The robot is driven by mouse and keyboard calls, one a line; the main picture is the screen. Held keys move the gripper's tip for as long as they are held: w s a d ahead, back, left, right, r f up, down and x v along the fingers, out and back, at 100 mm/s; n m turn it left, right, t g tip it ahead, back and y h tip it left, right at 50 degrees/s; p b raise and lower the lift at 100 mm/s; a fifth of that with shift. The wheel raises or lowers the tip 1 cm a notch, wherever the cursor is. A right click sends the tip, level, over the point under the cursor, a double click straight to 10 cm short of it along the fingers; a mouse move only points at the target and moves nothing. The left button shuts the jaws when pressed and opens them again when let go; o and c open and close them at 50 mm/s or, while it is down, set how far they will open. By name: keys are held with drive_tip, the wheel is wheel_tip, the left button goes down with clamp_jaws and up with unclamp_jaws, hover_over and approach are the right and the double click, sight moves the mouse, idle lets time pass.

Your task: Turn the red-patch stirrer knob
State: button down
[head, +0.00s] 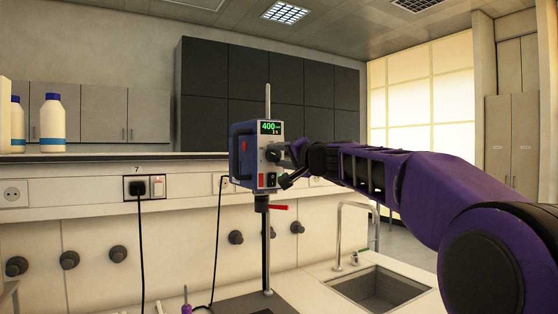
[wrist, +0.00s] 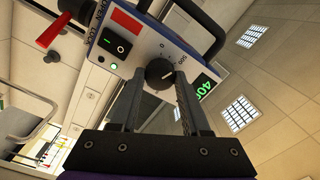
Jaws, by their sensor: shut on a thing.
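The stirrer (head: 243,158) is a blue and grey box on an upright rod, with a green display reading 400. It has a red patch (head: 261,181) on its front; the patch also shows in the wrist view (wrist: 129,21). Its dark round knob (wrist: 159,73) has a white pointer mark and a printed dial around it. My gripper (wrist: 160,80) has one finger on each side of the knob and is shut on it. In the head view my gripper (head: 285,158) reaches the stirrer's front from the right and partly hides the knob.
A red-handled clamp (head: 279,207) sits on the rod below the stirrer. A sink (head: 375,288) and tap (head: 340,235) are at lower right. White bottles with blue caps (head: 52,123) stand on the shelf at left. A black cable (head: 139,245) hangs from a wall socket.

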drive_tip(key=m, duration=0.6)
drive_tip(key=shift+m, duration=0.3)
drive_tip(key=m, duration=0.3)
drive_tip(key=shift+m, duration=0.3)
drive_tip(key=shift+m+h+p, duration=0.3)
drive_tip(key=shift+m+p, duration=0.25)
drive_tip(key=shift+m, duration=1.15)
drive_tip(key=shift+c, duration=1.8)
unclamp_jaws()
drive_tip(key=shift+s, duration=0.1)
